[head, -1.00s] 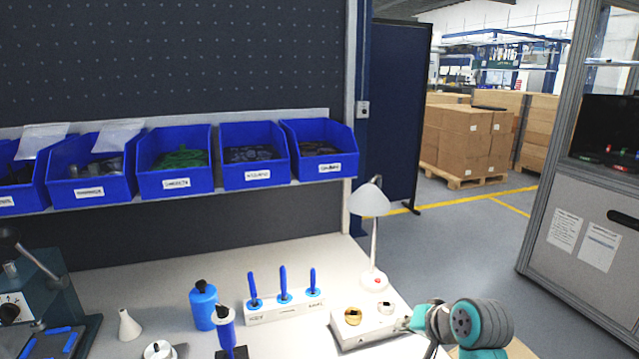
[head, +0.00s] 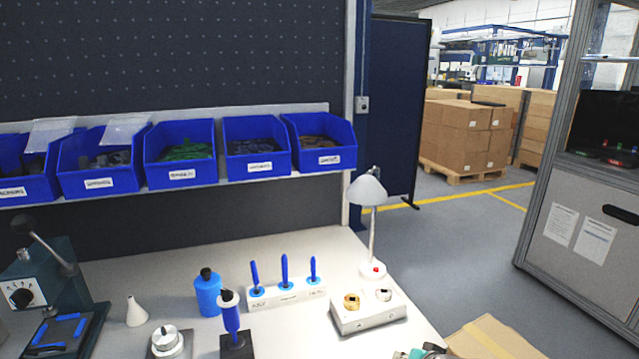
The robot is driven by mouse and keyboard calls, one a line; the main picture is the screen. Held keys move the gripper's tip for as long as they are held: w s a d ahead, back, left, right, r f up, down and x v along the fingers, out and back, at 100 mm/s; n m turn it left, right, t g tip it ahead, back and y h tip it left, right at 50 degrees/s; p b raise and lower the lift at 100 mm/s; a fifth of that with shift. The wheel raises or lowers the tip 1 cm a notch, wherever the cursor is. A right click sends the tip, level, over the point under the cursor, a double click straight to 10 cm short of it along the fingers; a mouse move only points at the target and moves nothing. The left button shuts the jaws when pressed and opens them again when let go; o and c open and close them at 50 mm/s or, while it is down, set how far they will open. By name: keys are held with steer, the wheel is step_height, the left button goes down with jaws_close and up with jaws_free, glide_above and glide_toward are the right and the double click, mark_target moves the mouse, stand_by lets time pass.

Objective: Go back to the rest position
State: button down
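Only a sliver of my arm, teal and grey, shows at the bottom edge of the head view, right of centre. My gripper itself is not in view, so whether it is open or holds anything is hidden. Near the arm, a white block (head: 369,320) stands on the white workbench (head: 290,338) with a brass-coloured ring part (head: 352,301) and a silvery ring part (head: 383,295) on top. The arm sliver is below this block in the picture and apart from it.
A white lamp (head: 368,192) stands behind the block. A rack (head: 287,293) holds blue-handled tools beside a blue bottle (head: 208,294). A press (head: 45,270) stands at left. Blue bins (head: 180,172) line the shelf. A cardboard box (head: 492,337) is at lower right; open floor lies beyond.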

steer(key=s+f+t+h, duration=0.1)
steer(key=s+f, duration=0.6)
steer(key=s, duration=0.6)
steer(key=s+f+t+h, duration=0.2)
steer(key=s+f, duration=0.5)
steer(key=s, duration=0.5)
steer(key=s+r+n+t, duration=0.1)
steer(key=s+r, duration=0.4)
steer(key=s, duration=0.7)
steer(key=s+r+n+t, duration=0.1)
steer(key=s+r+n, duration=0.2)
steer(key=s, duration=0.9)
step_height(320, 180, up, 4)
steer(key=shift+s+f+t, duration=0.15)
steer(key=shift+f+t, duration=0.05)
steer(key=shift+t, duration=0.1)
